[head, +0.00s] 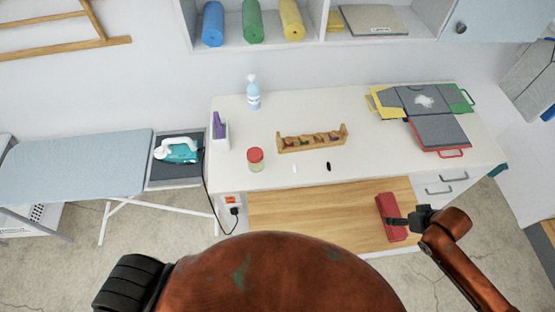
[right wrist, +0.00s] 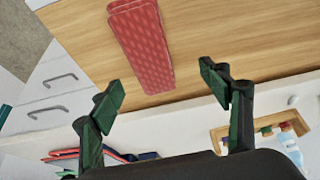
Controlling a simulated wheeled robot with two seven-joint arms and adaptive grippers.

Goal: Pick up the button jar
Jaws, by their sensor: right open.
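The button jar (head: 255,161) is a small clear jar with a red lid. It stands upright on the white desk, left of the wooden rack, in the head view; its contents are too small to make out. I do not see it in the right wrist view. My right gripper (head: 396,221) is far to the right of the jar, by a red folded cloth (head: 390,218). The right wrist view shows its fingers (right wrist: 162,88) apart with nothing between them and the red cloth (right wrist: 142,48) beyond. My left gripper is not in view.
On the white desk (head: 360,165) are a wooden rack (head: 312,139), a spray bottle (head: 253,92), a white holder (head: 220,134), small white and black pieces, and folders (head: 437,131). An iron (head: 178,151) sits on the left. The wooden surface below the jar is mostly clear.

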